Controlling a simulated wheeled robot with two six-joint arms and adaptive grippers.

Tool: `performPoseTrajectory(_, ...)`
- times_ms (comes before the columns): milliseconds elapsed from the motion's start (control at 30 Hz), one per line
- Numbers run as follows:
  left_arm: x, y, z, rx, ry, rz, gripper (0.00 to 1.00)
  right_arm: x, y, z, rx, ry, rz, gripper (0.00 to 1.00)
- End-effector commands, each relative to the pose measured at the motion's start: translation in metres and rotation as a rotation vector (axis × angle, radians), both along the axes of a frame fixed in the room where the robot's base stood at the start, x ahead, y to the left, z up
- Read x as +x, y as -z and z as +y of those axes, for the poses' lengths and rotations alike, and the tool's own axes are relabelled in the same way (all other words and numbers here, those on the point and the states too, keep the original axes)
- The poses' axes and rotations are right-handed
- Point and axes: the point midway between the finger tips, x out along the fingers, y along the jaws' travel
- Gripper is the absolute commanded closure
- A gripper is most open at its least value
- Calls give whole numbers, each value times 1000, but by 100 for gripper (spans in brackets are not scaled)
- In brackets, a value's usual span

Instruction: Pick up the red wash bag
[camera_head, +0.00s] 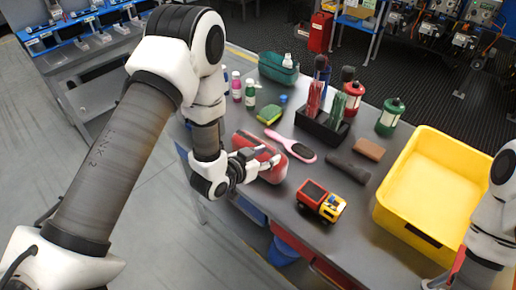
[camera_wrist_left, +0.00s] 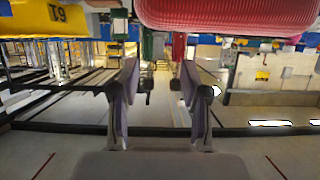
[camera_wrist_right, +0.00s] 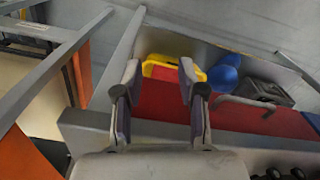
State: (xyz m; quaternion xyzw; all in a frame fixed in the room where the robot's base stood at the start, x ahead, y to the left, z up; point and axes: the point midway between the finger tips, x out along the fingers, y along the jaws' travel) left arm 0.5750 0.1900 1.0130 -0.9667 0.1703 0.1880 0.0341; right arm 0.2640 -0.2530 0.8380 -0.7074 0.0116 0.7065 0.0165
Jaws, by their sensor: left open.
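The red wash bag (camera_head: 245,142) lies near the left edge of the grey table in the head view. Part of it is hidden behind my left gripper (camera_head: 268,162), which is open at the bag's near side. In the left wrist view the bag (camera_wrist_left: 225,14) crosses the upper right, above the open, empty fingers (camera_wrist_left: 159,72). I cannot tell whether they touch it. My right gripper (camera_wrist_right: 158,72) is open and empty in the right wrist view, with red, yellow and blue things beyond it.
A pink hairbrush (camera_head: 291,146), a toy truck (camera_head: 320,202) and a green-yellow sponge (camera_head: 269,114) lie close to the bag. A black caddy (camera_head: 322,130) with bottles stands behind. A large yellow bin (camera_head: 408,212) fills the table's right side.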

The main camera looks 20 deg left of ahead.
Motion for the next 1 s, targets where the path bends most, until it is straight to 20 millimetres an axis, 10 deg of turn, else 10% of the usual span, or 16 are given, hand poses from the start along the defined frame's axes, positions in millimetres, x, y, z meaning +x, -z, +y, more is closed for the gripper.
performPoseTrajectory(467,35,23,-15,0,0,4,54,1,-23,0,0,0,-3,60)
performPoseTrajectory(600,35,23,-15,0,0,4,100,1,-23,0,0,0,-3,60)
performPoseTrajectory(1000,35,23,-15,1,-1,3,100,1,-23,0,0,0,-3,60)
